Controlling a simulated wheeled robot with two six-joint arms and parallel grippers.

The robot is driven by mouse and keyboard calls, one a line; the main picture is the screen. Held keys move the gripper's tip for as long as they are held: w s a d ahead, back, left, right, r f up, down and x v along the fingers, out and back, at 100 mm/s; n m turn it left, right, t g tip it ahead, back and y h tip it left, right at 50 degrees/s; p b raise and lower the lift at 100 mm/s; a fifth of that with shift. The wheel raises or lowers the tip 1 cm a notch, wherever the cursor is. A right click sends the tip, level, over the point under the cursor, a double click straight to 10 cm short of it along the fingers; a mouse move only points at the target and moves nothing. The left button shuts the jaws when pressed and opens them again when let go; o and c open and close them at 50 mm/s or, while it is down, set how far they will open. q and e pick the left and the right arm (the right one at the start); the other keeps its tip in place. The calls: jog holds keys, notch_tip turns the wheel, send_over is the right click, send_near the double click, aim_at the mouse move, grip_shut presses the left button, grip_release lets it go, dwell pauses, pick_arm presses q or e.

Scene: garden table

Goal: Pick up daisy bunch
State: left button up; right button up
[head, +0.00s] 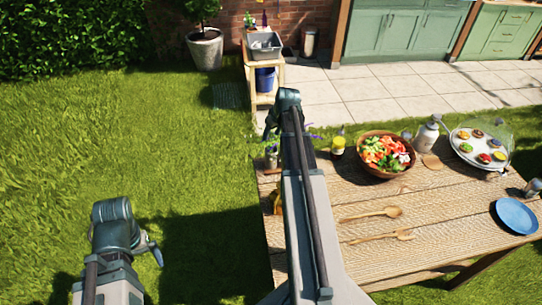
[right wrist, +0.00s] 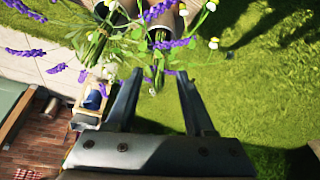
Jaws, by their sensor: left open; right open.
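The daisy bunch shows in the right wrist view as small white flowers (right wrist: 213,43) with yellow centres on green stems, mixed with purple lavender (right wrist: 180,43). My right gripper (right wrist: 158,78) is open, its two fingers spread below the flowers, with leaves and stems just beyond and partly between the tips. I cannot tell whether they touch. In the head view my right arm hides its gripper and most of the flowers; a little purple lavender (head: 313,136) shows beside it. My left gripper (head: 153,248) is open and empty above the grass, away from the table.
A small jar (head: 271,157) stands at the far left corner.

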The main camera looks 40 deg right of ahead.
aim_at(271, 141)
jog(key=b+x, duration=0.2)
jog(key=x, duration=0.1)
jog(key=shift+d+f, duration=0.1)
jog(key=shift+d, duration=0.05)
jog(key=shift+c, duration=0.5)
pick_arm(q)
notch_tip(271, 141, down, 3)
jog(key=shift+r, duration=0.1)
pick_arm(e)
grip_shut()
dwell(0.5)
